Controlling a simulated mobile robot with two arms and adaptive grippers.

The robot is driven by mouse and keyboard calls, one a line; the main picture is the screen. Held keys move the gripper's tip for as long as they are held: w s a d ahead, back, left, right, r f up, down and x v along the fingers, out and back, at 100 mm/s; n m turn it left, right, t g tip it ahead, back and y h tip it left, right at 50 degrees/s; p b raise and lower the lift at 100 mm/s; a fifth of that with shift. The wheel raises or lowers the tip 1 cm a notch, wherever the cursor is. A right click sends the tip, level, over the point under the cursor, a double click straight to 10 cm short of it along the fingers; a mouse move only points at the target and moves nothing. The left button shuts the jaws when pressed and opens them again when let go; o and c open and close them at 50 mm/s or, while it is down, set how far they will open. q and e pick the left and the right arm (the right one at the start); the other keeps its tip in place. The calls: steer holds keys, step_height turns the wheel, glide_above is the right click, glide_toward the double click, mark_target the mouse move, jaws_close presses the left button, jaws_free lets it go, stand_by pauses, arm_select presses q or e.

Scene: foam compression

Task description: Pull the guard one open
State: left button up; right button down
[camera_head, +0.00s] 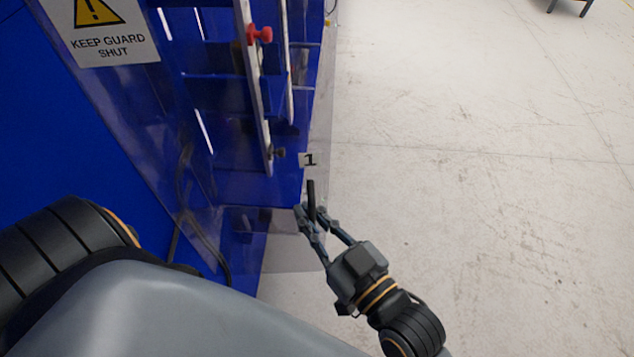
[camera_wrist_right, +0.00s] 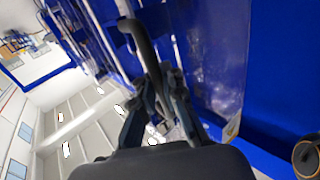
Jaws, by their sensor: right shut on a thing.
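The guard (camera_head: 318,120) is a clear panel on the right side of the blue machine, with a label "1" (camera_head: 308,160) near its lower part. A black bar handle (camera_head: 311,196) stands on it just below the label. My right gripper (camera_head: 308,212) is shut on this handle in the head view. In the right wrist view the dark curved handle (camera_wrist_right: 142,42) runs down between the fingers of the gripper (camera_wrist_right: 158,98). My left gripper is not in view. The handle's lower part is hidden by the fingers.
The blue machine frame (camera_head: 225,95) fills the left, with a red knob (camera_head: 260,34) on a pale upright. A clear panel carries a "KEEP GUARD SHUT" sign (camera_head: 100,30).

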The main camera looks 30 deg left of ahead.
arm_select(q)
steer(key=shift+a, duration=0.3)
arm_select(e)
steer(key=shift+s+f, duration=0.15)
steer(key=c, duration=1.4)
jaws_free()
steer(key=shift+d, duration=0.2)
steer(key=shift+c, duration=0.2)
steer(key=shift+d, duration=0.1)
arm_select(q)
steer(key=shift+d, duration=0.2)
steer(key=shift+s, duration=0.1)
arm_select(e)
steer(key=v, duration=1.2)
